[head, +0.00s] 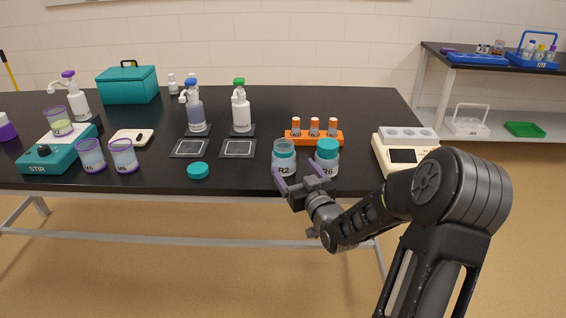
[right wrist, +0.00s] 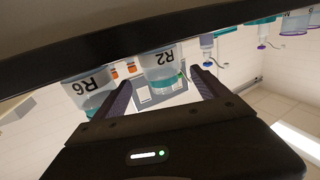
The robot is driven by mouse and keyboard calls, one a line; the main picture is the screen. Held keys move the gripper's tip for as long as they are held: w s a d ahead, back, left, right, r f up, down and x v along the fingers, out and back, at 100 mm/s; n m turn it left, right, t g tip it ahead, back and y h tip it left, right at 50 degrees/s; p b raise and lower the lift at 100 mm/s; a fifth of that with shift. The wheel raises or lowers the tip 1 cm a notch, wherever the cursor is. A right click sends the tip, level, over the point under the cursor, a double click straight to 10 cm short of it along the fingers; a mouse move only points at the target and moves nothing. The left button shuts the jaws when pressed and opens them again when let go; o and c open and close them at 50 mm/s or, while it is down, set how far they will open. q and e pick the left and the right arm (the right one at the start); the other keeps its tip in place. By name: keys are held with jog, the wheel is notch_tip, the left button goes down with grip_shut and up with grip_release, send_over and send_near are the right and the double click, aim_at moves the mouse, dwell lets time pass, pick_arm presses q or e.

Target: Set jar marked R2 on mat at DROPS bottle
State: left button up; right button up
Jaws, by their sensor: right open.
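The jar marked R2 (head: 284,160) stands upright near the front edge of the dark table; its top looks open. My right gripper (head: 298,175) is open and empty, just in front of R2. In the right wrist view, which is turned over, R2 (right wrist: 160,62) appears between and beyond the two fingers (right wrist: 162,86). Two dark square mats lie further left: one mat (head: 190,148) before a blue-topped pump bottle (head: 195,115), one mat (head: 238,148) before a green-topped pump bottle (head: 241,115). I cannot read which bottle says DROPS. My left gripper is out of view.
A capped jar R6 (head: 327,160) stands close to the right of R2. A loose teal lid (head: 198,171) lies on the table left of R2. Beakers (head: 124,156) and a stirrer (head: 60,150) stand far left.

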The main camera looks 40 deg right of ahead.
aim_at(288, 162)
jog(key=shift+x, duration=1.2)
jog(key=shift+w+d+p, duration=0.1)
jog(key=shift+w+p, duration=0.25)
jog(key=shift+w, duration=0.15)
jog(key=x, duration=0.4)
jog(key=shift+w+p, duration=0.1)
jog(key=shift+p, duration=0.25)
jog(key=c, duration=1.7)
